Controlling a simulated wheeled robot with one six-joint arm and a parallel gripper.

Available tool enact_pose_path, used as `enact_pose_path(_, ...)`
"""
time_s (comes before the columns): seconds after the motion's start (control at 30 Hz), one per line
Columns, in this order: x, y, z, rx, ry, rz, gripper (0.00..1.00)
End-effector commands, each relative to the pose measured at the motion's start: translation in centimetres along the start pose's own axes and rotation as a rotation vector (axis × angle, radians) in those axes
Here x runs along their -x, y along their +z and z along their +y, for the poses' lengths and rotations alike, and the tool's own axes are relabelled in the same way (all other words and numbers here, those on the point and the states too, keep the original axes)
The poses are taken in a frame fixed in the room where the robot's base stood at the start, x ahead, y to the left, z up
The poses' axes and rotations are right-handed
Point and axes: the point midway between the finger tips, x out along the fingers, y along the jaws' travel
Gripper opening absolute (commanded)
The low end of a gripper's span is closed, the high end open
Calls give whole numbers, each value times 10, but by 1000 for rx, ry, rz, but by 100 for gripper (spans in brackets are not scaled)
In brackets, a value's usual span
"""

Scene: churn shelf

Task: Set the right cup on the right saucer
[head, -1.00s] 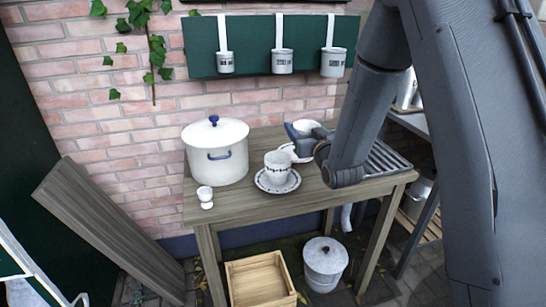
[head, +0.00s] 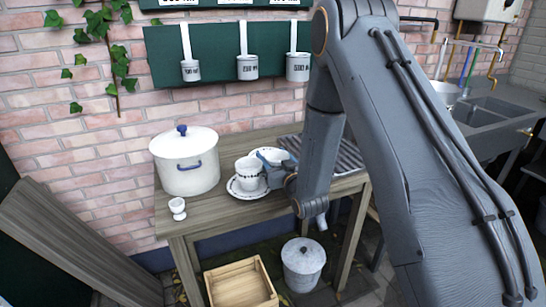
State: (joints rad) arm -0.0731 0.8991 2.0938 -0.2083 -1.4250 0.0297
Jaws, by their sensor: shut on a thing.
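My gripper (head: 272,172) is low over the wooden table, at the right of the front cup, and shut on the right cup (head: 274,154). This cup is white; its pale rim shows above the jaws. The jaws hide much of its side. The right saucer is mostly hidden behind the cups and the gripper. I cannot tell whether the held cup touches it. The other cup (head: 248,172), white with a dark pattern, stands upright on its own patterned saucer (head: 241,193), just left of my gripper.
A white lidded pot (head: 187,168) and a small white egg cup (head: 177,208) stand on the left of the table (head: 215,217). A ridged draining area (head: 345,155) lies at the back right. Ladles hang above. A crate (head: 240,283) and a lidded bucket (head: 303,263) sit below.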

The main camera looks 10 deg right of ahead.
Motion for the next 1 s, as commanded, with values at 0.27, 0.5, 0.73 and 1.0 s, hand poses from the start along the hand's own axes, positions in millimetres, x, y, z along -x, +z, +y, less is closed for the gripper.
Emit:
enact_pose_path(0.27,0,3,0,0,0,-1,67)
enact_pose_path(0.5,0,2,0,0,0,0,67)
enact_pose_path(0.73,18,1,0,0,0,-2,67)
enact_pose_path(1.0,74,1,1,-1,1,-3,67)
